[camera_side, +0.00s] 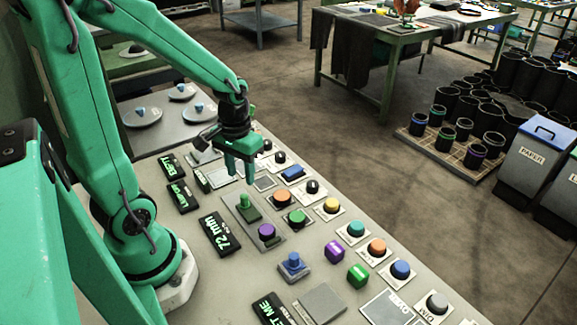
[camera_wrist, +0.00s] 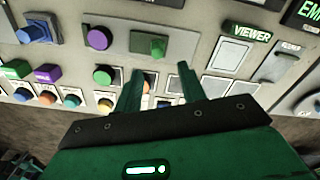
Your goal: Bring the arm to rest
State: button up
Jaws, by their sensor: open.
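My green gripper (camera_side: 240,168) hangs above the control panel (camera_side: 222,288), fingers pointing down. In the wrist view my gripper (camera_wrist: 158,82) shows its two fingers apart with nothing between them. An orange button (camera_wrist: 148,78) is partly hidden behind one finger there. The green block on its plate (camera_side: 248,208) sits just below and in front of the fingers in the side view; it also shows in the wrist view (camera_wrist: 150,46). The fingers appear clear of the panel.
The panel carries a purple knob (camera_side: 267,231), a blue knob (camera_side: 292,263), a purple cube (camera_side: 334,251), a green cube (camera_side: 359,275) and several coloured buttons. A display (camera_side: 220,234) reads "72 mm". Black sleeves (camera_side: 487,145) stand on a pallet beyond. Open floor (camera_side: 330,150) lies between.

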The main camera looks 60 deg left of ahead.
jog(key=shift+d+r+t, duration=0.3)
jog(key=shift+r, duration=0.35)
jog(key=s+d+r+m+t, duration=0.1)
jog(key=d+r+m+t, duration=0.1)
jog(key=r, duration=0.4)
jog(key=s+d+r+m+t, duration=0.2)
jog(key=d+r+t, duration=0.1)
jog(key=d+r, duration=0.2)
jog(key=shift+r, duration=1.1)
jog(key=shift+s+d, duration=0.1)
